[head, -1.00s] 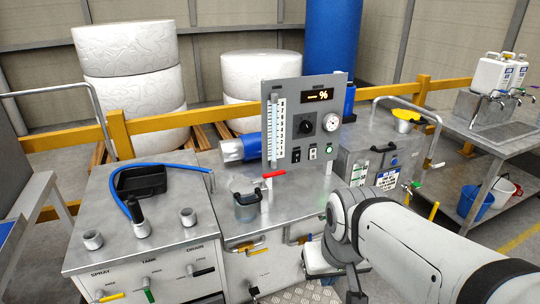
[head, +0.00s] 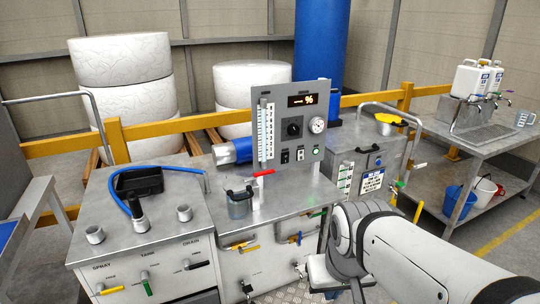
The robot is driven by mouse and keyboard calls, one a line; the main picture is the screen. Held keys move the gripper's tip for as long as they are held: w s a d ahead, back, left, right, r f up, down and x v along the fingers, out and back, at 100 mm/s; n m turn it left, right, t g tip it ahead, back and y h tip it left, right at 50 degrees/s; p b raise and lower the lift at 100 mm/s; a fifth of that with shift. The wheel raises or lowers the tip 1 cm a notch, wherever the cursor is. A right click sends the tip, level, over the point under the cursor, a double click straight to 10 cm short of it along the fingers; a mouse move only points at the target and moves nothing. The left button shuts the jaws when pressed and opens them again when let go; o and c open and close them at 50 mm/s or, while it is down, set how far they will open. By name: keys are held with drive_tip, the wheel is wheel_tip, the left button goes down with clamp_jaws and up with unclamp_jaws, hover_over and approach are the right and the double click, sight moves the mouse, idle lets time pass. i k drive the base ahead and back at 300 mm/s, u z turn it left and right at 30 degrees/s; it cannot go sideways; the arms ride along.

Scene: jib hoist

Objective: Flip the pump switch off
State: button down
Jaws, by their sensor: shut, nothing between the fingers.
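The grey control panel (head: 268,152) stands upright on the steel bench in the head view. Its lower part carries a black switch (head: 285,156), a light-plated switch (head: 300,154) and a small green button or lamp (head: 316,150). Their labels are too small to read, so I cannot tell which is the pump switch or how it is set. Above them are a black knob (head: 293,128), a round gauge (head: 317,125) and a display (head: 303,100) ending in "%". My white arm reaches in from the lower right, below the panel. My gripper's fingers are not visible.
A clear jug (head: 240,206) and a red-handled valve (head: 264,173) stand before the panel. A blue motor (head: 243,149) lies left of it. A steel box (head: 342,160) stands to its right. The left cabinet (head: 160,226) holds a black tray (head: 138,181).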

sight(285, 156)
drive_tip(key=z, duration=0.2)
drive_tip(key=i, duration=0.95)
drive_tip(key=u, duration=0.2)
